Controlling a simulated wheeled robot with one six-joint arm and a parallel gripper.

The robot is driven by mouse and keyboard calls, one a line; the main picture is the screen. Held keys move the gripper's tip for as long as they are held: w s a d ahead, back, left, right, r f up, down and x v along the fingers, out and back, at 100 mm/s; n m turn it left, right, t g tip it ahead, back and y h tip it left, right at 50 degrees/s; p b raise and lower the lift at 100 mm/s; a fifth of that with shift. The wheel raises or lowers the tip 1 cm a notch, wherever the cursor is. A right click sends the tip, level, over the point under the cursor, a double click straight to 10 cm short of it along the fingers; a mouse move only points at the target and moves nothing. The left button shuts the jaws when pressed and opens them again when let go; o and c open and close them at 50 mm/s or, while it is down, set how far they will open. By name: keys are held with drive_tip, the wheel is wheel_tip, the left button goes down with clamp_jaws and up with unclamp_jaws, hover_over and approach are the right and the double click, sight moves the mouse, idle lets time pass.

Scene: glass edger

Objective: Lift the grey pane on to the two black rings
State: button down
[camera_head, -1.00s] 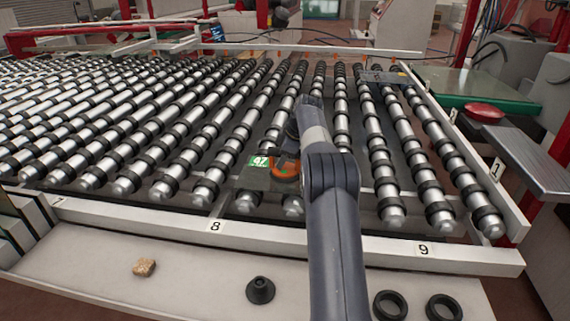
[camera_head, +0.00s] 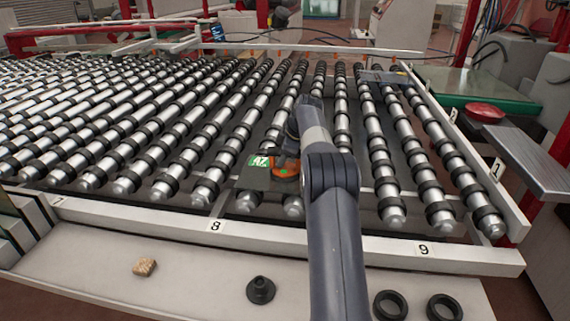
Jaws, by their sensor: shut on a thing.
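The grey pane (camera_head: 252,179) is a small dark plate with a green label marked with white characters. It is over the near ends of the rollers, left of my forearm. My gripper (camera_head: 284,171), partly orange, is at the pane's right side and shut on it. Its fingertips are mostly hidden, and I cannot tell whether the pane touches the rollers. The two black rings, a left one (camera_head: 390,292) and a right one (camera_head: 444,296), lie flat and side by side on the light front ledge, right of my arm. Nothing lies on them.
A black suction-cup-like piece (camera_head: 260,290) and a brown lump (camera_head: 145,267) sit on the front ledge (camera_head: 200,290). A white rail (camera_head: 180,224) numbered 8 and 9 runs between rollers and ledge. A red button (camera_head: 485,111) is at the right.

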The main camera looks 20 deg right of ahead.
drive_tip(key=shift+r, duration=0.25)
